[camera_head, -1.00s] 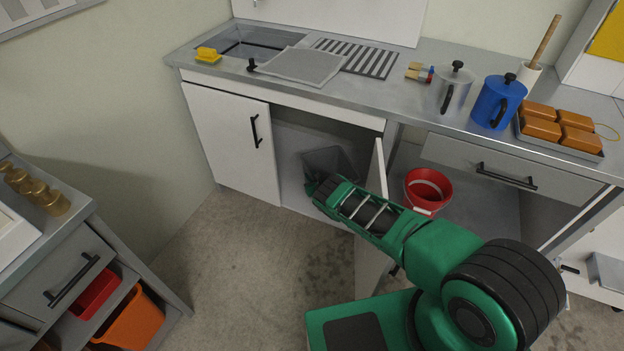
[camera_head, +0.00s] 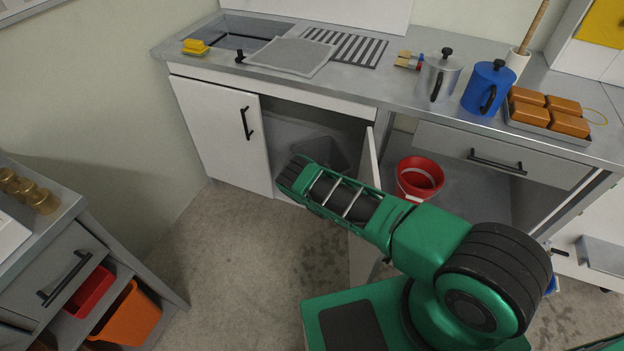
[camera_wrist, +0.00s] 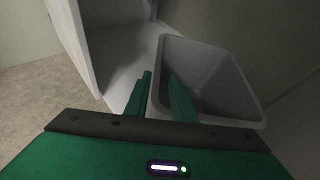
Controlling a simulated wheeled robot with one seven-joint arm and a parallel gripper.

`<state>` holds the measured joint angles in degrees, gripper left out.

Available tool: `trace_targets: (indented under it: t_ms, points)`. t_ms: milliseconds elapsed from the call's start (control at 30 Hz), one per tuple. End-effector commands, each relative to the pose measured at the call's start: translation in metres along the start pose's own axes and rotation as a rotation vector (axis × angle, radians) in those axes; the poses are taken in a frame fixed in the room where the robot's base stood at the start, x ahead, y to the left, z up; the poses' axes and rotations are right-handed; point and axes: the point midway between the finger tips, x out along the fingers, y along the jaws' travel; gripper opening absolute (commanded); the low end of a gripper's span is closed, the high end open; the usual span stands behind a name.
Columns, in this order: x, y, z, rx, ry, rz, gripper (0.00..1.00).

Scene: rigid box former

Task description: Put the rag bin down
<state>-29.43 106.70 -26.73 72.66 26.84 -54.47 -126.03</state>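The rag bin is a grey, open-topped square bin (camera_head: 325,152) inside the open cabinet under the sink, on the cabinet floor. In the wrist view the bin (camera_wrist: 225,75) looks empty and upright. My gripper (camera_wrist: 160,76) is in front of the bin's near side, its two fingers apart with a gap between them. One finger overlaps the bin's opening in the picture and the other lies outside its rim; contact cannot be told. In the head view my gripper (camera_head: 290,174) is at the cabinet's front, its fingertips hidden.
A closed white door (camera_head: 222,135) is at left. A red bucket (camera_head: 420,180) stands under the counter to the right. The concrete floor (camera_head: 240,250) in front is clear.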

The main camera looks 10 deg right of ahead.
Motion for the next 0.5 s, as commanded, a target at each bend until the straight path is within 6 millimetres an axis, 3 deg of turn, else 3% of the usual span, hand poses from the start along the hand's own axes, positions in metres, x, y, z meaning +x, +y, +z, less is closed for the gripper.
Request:
trace_targets:
  t_ms: [200,500]
  points:
    - [-0.02,-0.001,-0.001,0.0,0.001,-0.002,0.23]
    - [-0.024,0.0,0.0,0.002,0.0,0.0,0.23]
